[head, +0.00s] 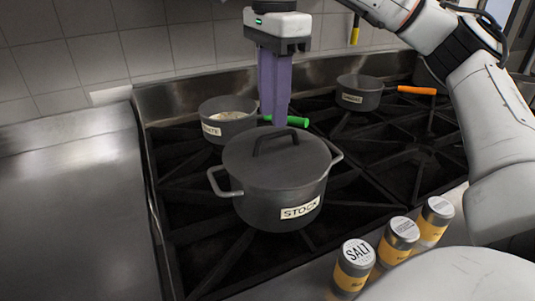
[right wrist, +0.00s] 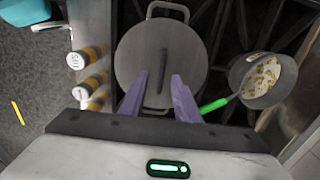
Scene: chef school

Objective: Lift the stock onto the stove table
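The dark grey pot labelled STOCK (head: 275,190) stands upright on the stove grates (head: 215,240), with its lid on. The lid has a bar handle (head: 283,136), and the pot has a loop handle on each side. My right gripper (head: 276,118) points down over the lid. In the right wrist view its two purple fingers (right wrist: 159,92) are apart, on either side of the lid handle (right wrist: 163,70), with nothing held. I cannot tell whether the fingertips touch the lid. My left gripper is not in view.
A small pan with a green handle (head: 222,132) holds pale food behind the pot. An orange-handled pan (head: 358,101) stands farther right. Several yellow-banded shakers (head: 353,268) line the front edge. The bare steel counter (head: 70,220) at left is clear.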

